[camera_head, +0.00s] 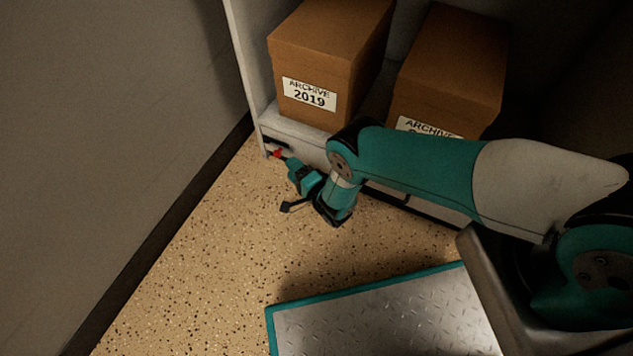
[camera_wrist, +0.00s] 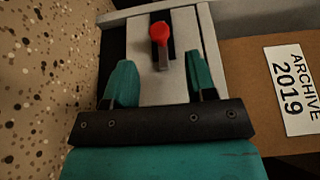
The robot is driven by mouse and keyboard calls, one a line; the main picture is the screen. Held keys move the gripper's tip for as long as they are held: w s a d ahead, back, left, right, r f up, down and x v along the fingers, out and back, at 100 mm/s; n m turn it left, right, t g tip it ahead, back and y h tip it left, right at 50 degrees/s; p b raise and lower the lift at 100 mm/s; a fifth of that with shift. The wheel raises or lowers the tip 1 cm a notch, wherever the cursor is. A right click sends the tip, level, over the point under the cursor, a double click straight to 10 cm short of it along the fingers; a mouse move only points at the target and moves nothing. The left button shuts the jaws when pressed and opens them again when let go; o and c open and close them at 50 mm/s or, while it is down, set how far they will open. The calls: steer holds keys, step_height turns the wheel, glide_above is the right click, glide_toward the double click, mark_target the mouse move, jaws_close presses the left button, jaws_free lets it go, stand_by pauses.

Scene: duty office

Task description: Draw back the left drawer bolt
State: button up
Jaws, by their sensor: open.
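The left drawer bolt shows as a red knob (camera_wrist: 161,33) on a short grey metal stem in the wrist view, set on the pale front of the shelf unit. In the head view the red knob (camera_head: 278,153) is at the unit's lower left corner. My gripper (camera_wrist: 162,80) is open, with one teal finger on each side of the stem's line. The knob lies beyond the fingertips in the picture, between their lines; I cannot tell how far off in depth. In the head view my gripper (camera_head: 288,165) is just beside the knob, partly hidden by its own wrist.
A box marked ARCHIVE 2019 (camera_head: 310,60) stands on the shelf above the knob, with a second archive box (camera_head: 450,70) to its right. A wall (camera_head: 110,120) runs close on the left. Speckled floor (camera_head: 200,260) is clear in front.

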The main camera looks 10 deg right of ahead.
steer(key=p+v, duration=0.3)
steer(key=v, duration=0.7)
